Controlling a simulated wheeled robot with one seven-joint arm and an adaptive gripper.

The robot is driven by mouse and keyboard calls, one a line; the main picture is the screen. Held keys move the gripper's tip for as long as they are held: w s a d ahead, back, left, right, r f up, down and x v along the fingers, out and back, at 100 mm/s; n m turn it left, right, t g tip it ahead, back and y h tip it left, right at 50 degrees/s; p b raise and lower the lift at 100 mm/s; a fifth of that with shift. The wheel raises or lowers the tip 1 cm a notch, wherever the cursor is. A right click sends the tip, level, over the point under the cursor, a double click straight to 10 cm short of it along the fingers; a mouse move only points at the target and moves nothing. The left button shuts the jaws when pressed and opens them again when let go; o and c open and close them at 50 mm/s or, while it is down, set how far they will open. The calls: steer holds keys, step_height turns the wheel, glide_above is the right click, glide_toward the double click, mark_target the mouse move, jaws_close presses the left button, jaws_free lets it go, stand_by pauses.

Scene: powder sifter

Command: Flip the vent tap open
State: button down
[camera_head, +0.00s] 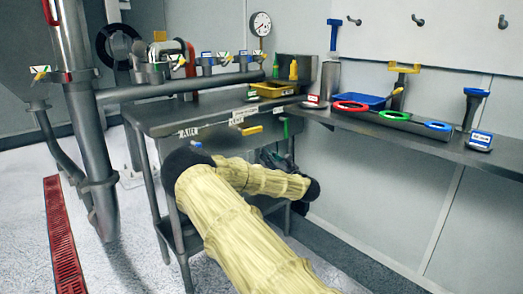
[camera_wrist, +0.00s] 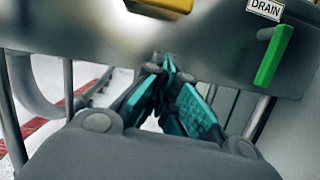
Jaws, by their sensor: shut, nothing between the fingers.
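A yellow tap handle (camera_head: 252,130) sits in the middle of the bench's front edge, roughly level, between a blue and a green one. In the wrist view only the lower part of the yellow handle (camera_wrist: 165,4) shows, at the top edge. My gripper (camera_wrist: 168,66) is shut and empty, its teal fingertips meeting below the yellow handle, apart from it in the picture. In the head view my gripper (camera_head: 272,158) is dark and partly hidden by my arm.
The green handle (camera_wrist: 272,55) hangs down at the right, below the DRAIN label (camera_wrist: 265,9). A blue handle (camera_head: 196,144) is by the AIR label (camera_head: 188,132). The metal bench (camera_head: 170,127) carries a yellow tray (camera_head: 272,90). A pipe (camera_head: 180,87) with several small taps runs above it.

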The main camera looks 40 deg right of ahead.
steer(key=shift+p+v, duration=0.55)
steer(key=shift+v, duration=2.25)
steer(key=shift+f, duration=0.1)
steer(key=s+a+f+m+g+h, duration=0.1)
steer(key=s+f+m+g+h, duration=0.15)
steer(key=s+f+m, duration=0.5)
steer(key=s+a+f+m+g+h, duration=0.1)
steer(key=s+f+m+g+h, duration=0.3)
steer(key=f, duration=0.6)
steer(key=s+a+f+m+g+h, duration=0.1)
steer(key=s+f+m, duration=0.1)
steer(key=f+m, duration=0.6)
steer(key=s+a+f+m+g+y, duration=0.3)
steer(key=s+a+f+m+g, duration=0.7)
steer(key=s+a+f, duration=0.95)
steer(key=s+a+r+m+g+y, duration=0.3)
steer(key=s+a+m, duration=0.4)
steer(key=s+a, duration=0.95)
step_height(320, 180, up, 30)
steer(key=p, duration=3.1)
steer(key=shift+w, duration=0.25)
